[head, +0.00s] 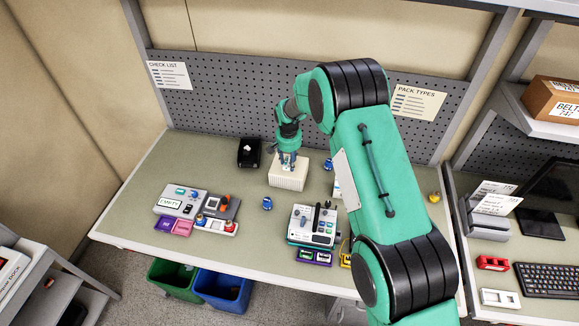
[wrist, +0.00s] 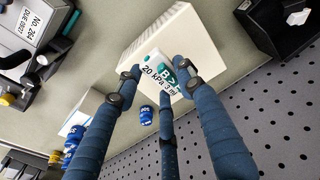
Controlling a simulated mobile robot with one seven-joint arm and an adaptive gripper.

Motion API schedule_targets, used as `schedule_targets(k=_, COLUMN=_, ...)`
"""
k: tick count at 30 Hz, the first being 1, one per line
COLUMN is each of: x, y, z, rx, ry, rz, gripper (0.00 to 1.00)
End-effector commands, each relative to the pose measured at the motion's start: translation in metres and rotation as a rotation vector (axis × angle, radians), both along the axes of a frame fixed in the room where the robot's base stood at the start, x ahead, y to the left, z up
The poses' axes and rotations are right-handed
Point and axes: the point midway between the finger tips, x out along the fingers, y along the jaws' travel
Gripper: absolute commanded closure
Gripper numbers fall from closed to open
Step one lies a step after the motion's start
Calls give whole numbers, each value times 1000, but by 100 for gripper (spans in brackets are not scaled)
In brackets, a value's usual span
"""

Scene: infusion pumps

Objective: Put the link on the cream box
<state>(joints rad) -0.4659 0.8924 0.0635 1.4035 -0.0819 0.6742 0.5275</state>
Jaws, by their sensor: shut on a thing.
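The cream box (head: 287,179) stands on the bench near the pegboard, with a ribbed side; it also shows in the wrist view (wrist: 203,45). My gripper (head: 288,162) points down over its top. In the wrist view my gripper (wrist: 160,82) has its dark blue fingers closed around a small white and teal piece with black print, which I take for the link (wrist: 157,70). The link is over the box's top; I cannot tell whether it touches it. The fingers partly hide the link.
A black bin (head: 249,152) stands left of the box. A blue capped item (head: 267,203) lies in front of it. Pump units stand front left (head: 182,201) and front right (head: 314,225). Bare bench lies between the box and the left pump.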

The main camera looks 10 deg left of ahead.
Motion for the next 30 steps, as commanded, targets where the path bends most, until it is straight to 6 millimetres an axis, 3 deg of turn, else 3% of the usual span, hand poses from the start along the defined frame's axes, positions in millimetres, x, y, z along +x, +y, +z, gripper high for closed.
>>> schedule_targets(k=12, x=2, y=1, z=-33, rx=0, ry=-1, rz=-1, gripper=88)
schedule_targets(k=26, x=2, y=1, z=-39, rx=0, ry=-1, rz=-1, gripper=88)
schedule_targets(k=27, x=2, y=1, z=-39, rx=0, ry=-1, rz=-1, gripper=60)
schedule_targets(k=30, x=2, y=1, z=-38, rx=0, ry=-1, rz=0, gripper=43)
